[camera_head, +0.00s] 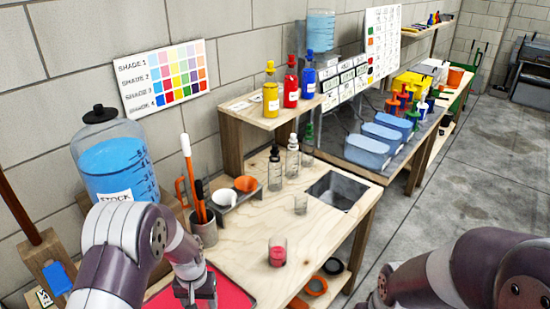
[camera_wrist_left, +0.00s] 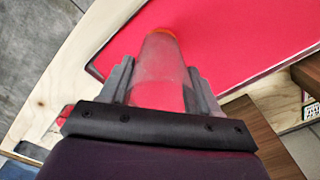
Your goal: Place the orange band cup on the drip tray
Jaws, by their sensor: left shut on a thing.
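My left gripper (camera_head: 196,302) is low at the left front of the wooden bench, over or beside a flat red tray (camera_head: 232,292). In the left wrist view its two fingers (camera_wrist_left: 160,72) are shut on a clear cup (camera_wrist_left: 160,85) with an orange band at its far end. The red tray (camera_wrist_left: 245,35), with a dark edge, lies behind the cup in that view. I cannot tell whether the cup touches it. The head view does not show the held cup clearly. My right arm shows at the lower right of the head view; its gripper is out of view.
A glass of pink liquid (camera_head: 277,254) stands just right of the red tray, with an empty clear glass (camera_head: 300,204) behind it. A grey pot of tools (camera_head: 203,229) stands close behind my left wrist. A sink (camera_head: 340,190) is set in the bench's far end.

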